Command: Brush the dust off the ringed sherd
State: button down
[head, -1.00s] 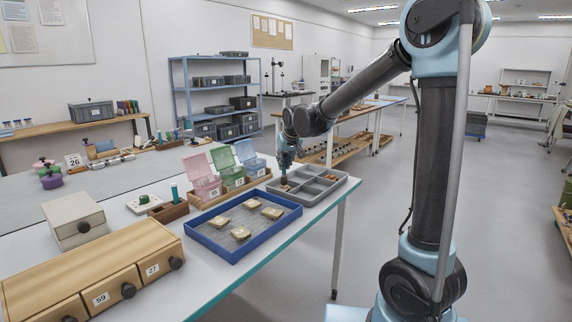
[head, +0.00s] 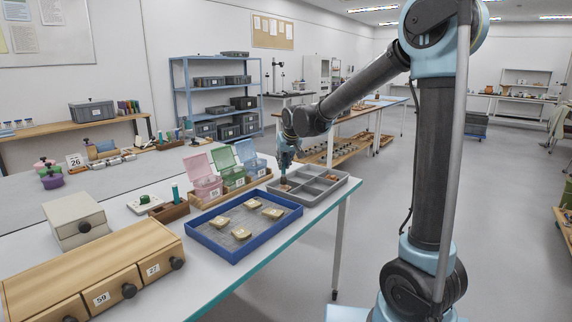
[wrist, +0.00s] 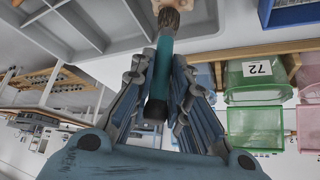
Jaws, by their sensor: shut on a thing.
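My gripper (head: 285,158) is shut on a brush with a teal handle (wrist: 163,68). It points down at the left compartment of the grey divided tray (head: 338,194), beyond the blue tray. The brush bristles (wrist: 168,20) are at or touching a tan sherd (wrist: 182,4) at the top edge of the wrist view. That sherd is mostly cut off there, and dust on it cannot be made out. Several pale sherds (head: 239,233) lie apart in the blue-rimmed tray (head: 230,256). I cannot make out a ring on any sherd.
Pink, green and blue lidded boxes (head: 233,178) stand in a wooden rack left of the grey tray. A wooden drawer unit (head: 95,262) and a pale box (head: 73,215) fill the near left of the table. A wooden block (head: 170,211) holds a teal upright item.

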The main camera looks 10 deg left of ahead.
jog(key=shift+s+d+f, duration=0.1)
jog(key=shift+d, duration=0.05)
jog(key=shift+s+d, duration=0.35)
jog(key=shift+d, duration=0.3)
dwell(2.3)
